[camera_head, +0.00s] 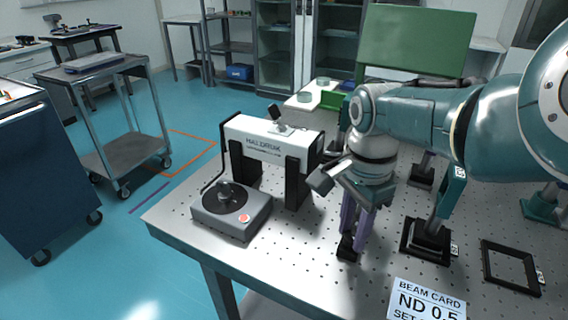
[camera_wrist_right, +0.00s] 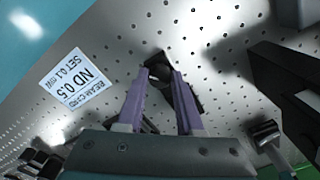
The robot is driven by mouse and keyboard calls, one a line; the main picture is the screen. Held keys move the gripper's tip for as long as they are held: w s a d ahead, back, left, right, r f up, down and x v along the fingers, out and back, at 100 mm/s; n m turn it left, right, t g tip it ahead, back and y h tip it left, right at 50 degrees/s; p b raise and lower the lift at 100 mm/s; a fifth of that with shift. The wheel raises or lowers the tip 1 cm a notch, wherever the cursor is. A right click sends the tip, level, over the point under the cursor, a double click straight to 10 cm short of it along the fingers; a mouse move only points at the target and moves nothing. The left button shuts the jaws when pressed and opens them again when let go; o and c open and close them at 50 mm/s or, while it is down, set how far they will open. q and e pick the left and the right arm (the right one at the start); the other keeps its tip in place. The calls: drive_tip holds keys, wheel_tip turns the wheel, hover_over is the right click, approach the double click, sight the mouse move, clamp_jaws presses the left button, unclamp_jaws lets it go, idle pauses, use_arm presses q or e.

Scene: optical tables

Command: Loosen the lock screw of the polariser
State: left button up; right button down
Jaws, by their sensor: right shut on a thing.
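My right gripper (camera_head: 356,236) points down at the table with its purple fingers over a small black mount (camera_head: 347,248), which I take to be the polariser. In the right wrist view, the fingertips of my right gripper (camera_wrist_right: 161,76) are closed on a dark, rounded piece (camera_wrist_right: 159,71) of this mount. It appears to be the lock screw, but the fingers hide most of it and its turn cannot be read. The mount stands on the perforated table. My left gripper is not in view.
A white HALDRUK unit (camera_head: 268,140) on black supports and a grey box with a black dial (camera_head: 231,210) stand left of the gripper. A beam card (camera_head: 425,300), a black post base (camera_head: 426,240) and a black square frame (camera_head: 510,267) are to the right.

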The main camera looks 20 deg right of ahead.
sight(351, 235)
drive_tip(key=shift+m, duration=1)
drive_tip(key=c, duration=0.5)
unclamp_jaws()
drive_tip(key=shift+c, duration=0.2)
drive_tip(key=shift+r, duration=0.1)
wheel_tip(351, 235, up, 10)
drive_tip(key=p, duration=0.6)
drive_tip(key=shift+p, duration=0.4)
